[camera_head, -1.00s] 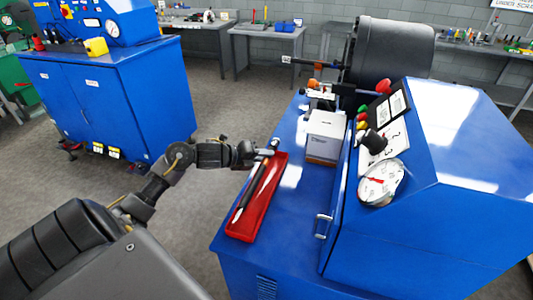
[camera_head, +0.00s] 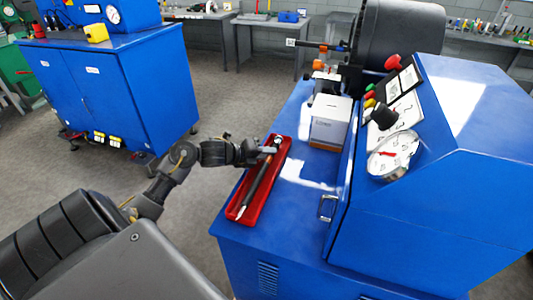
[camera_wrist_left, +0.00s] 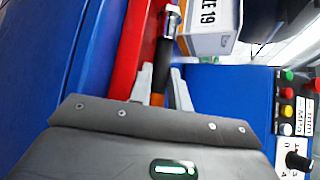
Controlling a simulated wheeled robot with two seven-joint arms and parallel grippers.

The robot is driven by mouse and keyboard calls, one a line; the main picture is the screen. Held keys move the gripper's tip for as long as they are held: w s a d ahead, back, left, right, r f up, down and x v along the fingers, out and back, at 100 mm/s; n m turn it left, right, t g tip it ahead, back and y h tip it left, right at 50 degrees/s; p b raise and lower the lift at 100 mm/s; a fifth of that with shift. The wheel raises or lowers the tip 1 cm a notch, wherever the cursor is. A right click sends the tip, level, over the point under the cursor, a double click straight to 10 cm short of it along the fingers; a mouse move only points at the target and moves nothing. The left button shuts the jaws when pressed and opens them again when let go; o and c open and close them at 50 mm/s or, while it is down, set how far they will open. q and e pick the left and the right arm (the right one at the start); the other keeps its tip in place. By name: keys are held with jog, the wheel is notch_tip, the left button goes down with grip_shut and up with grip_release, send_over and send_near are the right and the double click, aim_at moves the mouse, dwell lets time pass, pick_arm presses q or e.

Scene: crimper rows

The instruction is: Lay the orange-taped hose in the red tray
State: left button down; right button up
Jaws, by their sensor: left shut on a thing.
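The red tray (camera_head: 236,213) lies along the left edge of the blue machine's top. A dark hose (camera_head: 262,183) with a metal end fitting runs lengthwise within the tray's outline; I cannot tell whether it rests on the tray floor. My left gripper (camera_head: 268,151) reaches in from the left and is shut on the hose near its far end. In the left wrist view, the hose's orange tape (camera_wrist_left: 157,99) shows between the two grey fingers (camera_wrist_left: 161,88), with the metal fitting (camera_wrist_left: 170,22) beyond. The tray (camera_wrist_left: 128,50) shows left of the hose there. My right gripper is out of view.
A white box (camera_head: 329,122) stands on the machine top right of the tray. The sloped control housing (camera_head: 430,190) with gauge and buttons rises further right. A door handle (camera_head: 327,207) is near the front. Open floor lies to the left, before another blue cabinet (camera_head: 120,90).

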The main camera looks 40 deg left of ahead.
pick_arm(q)
jog(key=shift+s+f, duration=0.1)
jog(key=shift+f, duration=0.25)
jog(key=c, duration=1.3)
grip_release()
jog(key=shift+d, duration=0.1)
jog(key=shift+o, duration=0.3)
jog(key=shift+s, duration=0.1)
jog(key=shift+d+f, duration=0.1)
jog(key=shift+f, duration=0.1)
jog(key=shift+r+p, duration=0.4)
jog(key=shift+r, duration=0.3)
jog(key=shift+a+r+p, duration=0.2)
jog(key=shift+r+p, duration=0.2)
jog(key=shift+r, duration=0.2)
jog(key=shift+a+r+p, duration=0.15)
jog(key=shift+r+p, duration=0.25)
jog(key=shift+r, duration=0.2)
jog(key=shift+r+p, duration=0.9)
jog(key=shift+r, duration=0.55)
jog(key=shift+d, duration=0.1)
